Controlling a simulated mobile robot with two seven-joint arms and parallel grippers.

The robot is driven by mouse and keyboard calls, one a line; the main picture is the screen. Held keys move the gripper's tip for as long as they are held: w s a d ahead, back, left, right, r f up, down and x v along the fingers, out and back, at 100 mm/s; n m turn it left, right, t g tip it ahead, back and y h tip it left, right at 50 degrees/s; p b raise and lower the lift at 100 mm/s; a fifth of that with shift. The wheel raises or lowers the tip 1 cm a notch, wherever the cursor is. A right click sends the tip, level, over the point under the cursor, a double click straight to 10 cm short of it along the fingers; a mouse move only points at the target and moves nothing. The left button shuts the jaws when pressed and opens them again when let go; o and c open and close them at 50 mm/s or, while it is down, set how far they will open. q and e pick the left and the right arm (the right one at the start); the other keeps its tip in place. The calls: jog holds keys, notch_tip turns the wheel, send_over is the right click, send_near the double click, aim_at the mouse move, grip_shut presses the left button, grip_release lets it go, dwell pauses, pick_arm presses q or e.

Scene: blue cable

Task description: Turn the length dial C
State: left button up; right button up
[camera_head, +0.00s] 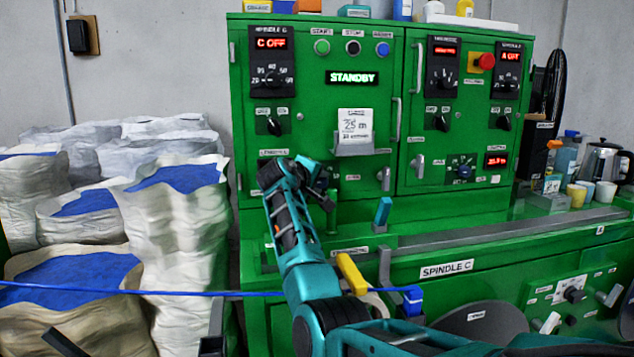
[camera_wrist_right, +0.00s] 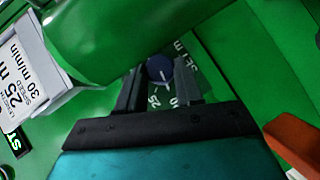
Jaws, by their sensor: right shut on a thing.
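My right gripper (camera_head: 316,182) is at the lower left of the green machine's panel in the head view, under the "LENGTH C" label. Its wrist and hand hide the length dial C there. In the right wrist view, the dial (camera_wrist_right: 160,69) is a round dark blue knob with a white pointer line, and "25" and "SET m" show around it. The two dark fingers of the right gripper (camera_wrist_right: 160,84) are on either side of the knob, shut on it. A card (camera_head: 355,126) above reads "25 m". The left gripper is not in view.
The spindle C display (camera_head: 272,44) reads "C OFF" and another display (camera_head: 352,78) reads "STANDBY". A green lever or rod, partly cropped, crosses close above the fingers in the wrist view. A blue cable (camera_head: 150,292) runs across the front. Sacks (camera_head: 180,215) stand left.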

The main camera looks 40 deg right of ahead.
jog(key=shift+c, duration=0.9)
jog(key=shift+s+d+r+m+t+y+p, duration=0.1)
jog(key=shift+m+t+y+p, duration=0.1)
jog(key=shift+m+y+p, duration=0.65)
jog(key=shift+d+r+m+t+y+p, duration=0.2)
jog(key=shift+m+y+p, duration=0.3)
jog(key=shift+y+p, duration=0.75)
jog(key=shift+s+d+r+m+t+y+p, duration=0.15)
jog(key=shift+m+y+p, duration=0.5)
jog(key=shift+p, duration=0.8)
jog(key=shift+a+f, duration=0.1)
jog(key=shift+w, duration=0.1)
jog(key=o, duration=1)
jog(key=v, duration=1.3)
